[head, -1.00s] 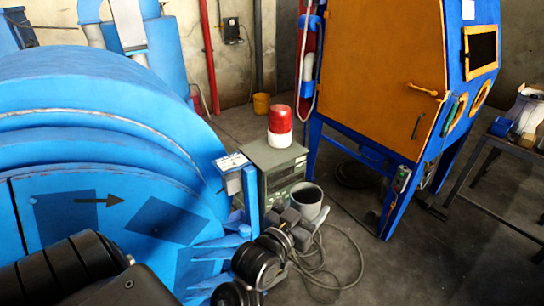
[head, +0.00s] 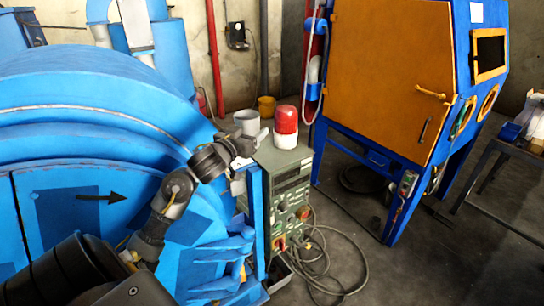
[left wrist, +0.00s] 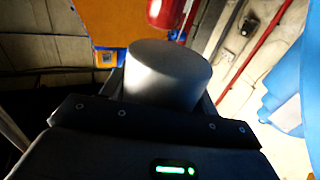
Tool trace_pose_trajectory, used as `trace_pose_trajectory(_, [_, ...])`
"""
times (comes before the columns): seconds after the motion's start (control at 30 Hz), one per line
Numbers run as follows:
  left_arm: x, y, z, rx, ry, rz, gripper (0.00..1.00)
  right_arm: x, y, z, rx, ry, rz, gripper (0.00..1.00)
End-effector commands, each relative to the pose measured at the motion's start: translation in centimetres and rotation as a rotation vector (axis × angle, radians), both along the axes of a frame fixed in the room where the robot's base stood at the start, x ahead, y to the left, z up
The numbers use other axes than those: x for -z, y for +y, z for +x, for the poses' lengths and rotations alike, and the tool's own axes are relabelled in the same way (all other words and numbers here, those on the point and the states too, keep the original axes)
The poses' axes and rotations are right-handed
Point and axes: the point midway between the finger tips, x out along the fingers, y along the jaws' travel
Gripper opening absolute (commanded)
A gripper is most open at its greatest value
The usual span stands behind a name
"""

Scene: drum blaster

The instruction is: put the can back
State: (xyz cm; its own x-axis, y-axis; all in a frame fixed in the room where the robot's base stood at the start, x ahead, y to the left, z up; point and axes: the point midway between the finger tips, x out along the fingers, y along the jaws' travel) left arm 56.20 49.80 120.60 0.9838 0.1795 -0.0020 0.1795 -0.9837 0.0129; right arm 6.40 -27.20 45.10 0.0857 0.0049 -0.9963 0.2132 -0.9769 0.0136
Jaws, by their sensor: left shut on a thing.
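The can (head: 246,121) is a plain grey cylinder, upright in the head view, at the back left corner of the green-grey control box (head: 284,156). My left gripper (head: 248,140) is shut on the can, reaching over the blue drum side from the left. In the left wrist view the can (left wrist: 168,75) stands out between the fingers, which are mostly hidden behind the dark gripper body. I cannot tell whether the can touches the box top. My right gripper is not in view.
The big blue drum (head: 90,120) fills the left. An orange and blue cabinet (head: 388,80) stands at the right. Cables (head: 335,268) lie on the floor beside the box.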

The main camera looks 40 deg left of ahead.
Motion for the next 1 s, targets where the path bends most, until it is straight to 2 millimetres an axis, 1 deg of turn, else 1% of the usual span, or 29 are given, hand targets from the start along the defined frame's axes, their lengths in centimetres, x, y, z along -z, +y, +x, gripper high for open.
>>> trace_pose_trajectory(0.17, [1.7,0.4,4.2,0.0,0.0,-0.008,0.31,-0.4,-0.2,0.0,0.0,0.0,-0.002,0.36])
trace_pose_trajectory(0.33, [3.6,1.0,8.6,0.0,0.002,-0.005,0.31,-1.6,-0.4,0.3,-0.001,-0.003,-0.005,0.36])
trace_pose_trajectory(0.4, [5.4,1.2,9.6,0.0,0.004,-0.006,0.31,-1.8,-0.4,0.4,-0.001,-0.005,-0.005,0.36])
trace_pose_trajectory(0.5, [6.9,1.4,11.0,0.0,0.002,-0.003,0.31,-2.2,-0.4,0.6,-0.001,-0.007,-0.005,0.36])
trace_pose_trajectory(0.63, [8.4,1.5,12.1,0.001,0.001,-0.002,0.31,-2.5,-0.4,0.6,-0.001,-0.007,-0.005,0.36])
trace_pose_trajectory(0.87, [9.0,1.6,12.5,0.001,-0.001,0.0,0.31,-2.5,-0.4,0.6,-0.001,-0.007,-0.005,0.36])
trace_pose_trajectory(0.97, [9.8,1.6,13.1,0.0,0.003,-0.003,0.31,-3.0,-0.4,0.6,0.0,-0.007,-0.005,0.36])
trace_pose_trajectory(1.0, [10.3,1.6,13.0,0.001,0.005,-0.002,0.31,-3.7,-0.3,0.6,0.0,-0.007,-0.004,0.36])
